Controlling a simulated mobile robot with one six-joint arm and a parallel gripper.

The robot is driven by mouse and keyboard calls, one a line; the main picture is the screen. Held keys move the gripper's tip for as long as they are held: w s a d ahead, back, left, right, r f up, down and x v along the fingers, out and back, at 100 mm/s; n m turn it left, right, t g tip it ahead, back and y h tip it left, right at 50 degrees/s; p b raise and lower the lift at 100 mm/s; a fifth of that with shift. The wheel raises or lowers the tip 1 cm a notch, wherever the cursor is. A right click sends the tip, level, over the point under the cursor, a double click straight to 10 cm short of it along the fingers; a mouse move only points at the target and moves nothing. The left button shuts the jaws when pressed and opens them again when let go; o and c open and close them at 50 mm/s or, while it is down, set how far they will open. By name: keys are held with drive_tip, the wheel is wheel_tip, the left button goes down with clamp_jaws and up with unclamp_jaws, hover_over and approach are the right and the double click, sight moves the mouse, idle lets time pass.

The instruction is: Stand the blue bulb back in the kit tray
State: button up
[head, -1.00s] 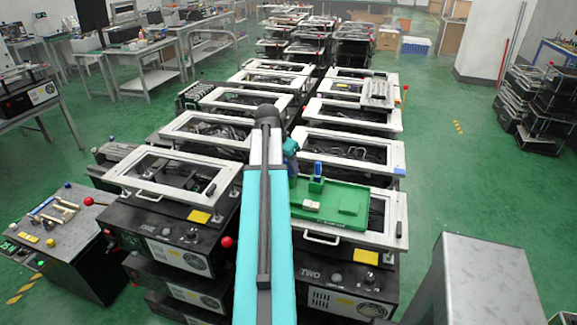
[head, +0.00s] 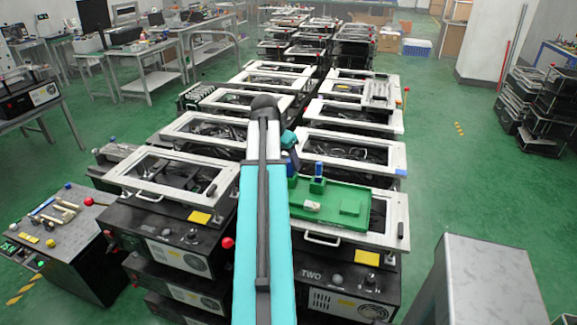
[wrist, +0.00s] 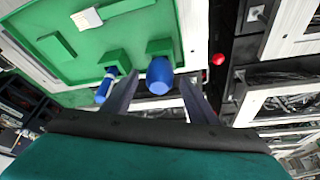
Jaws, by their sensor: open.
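The green kit tray (head: 378,197) lies on a white-framed fixture right of my arm. In the wrist view the tray (wrist: 40,15) fills the upper left. A rounded blue bulb (wrist: 158,76) is between the fingers of my gripper (wrist: 158,104), against a green block (wrist: 160,48) at the tray's edge. The fingers are apart, with a visible gap on each side of the bulb. A second blue piece with a pale part (wrist: 103,86) is beside the left finger, at another green block. In the head view, a blue piece (head: 319,170) stands upright in the tray; my gripper (head: 293,160) is left of it.
A pale block (head: 312,206) lies in the tray; it also shows in the wrist view (wrist: 87,18). A red knob (head: 228,242) is left of my arm. White-framed fixtures stand in two rows around the tray. Open green floor lies to the right.

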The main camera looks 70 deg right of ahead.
drive_tip(key=b+v, duration=0.1)
drive_tip(key=v, duration=0.7)
drive_tip(key=shift+r+b, duration=0.3)
drive_tip(key=shift+b, duration=0.05)
idle(0.6)
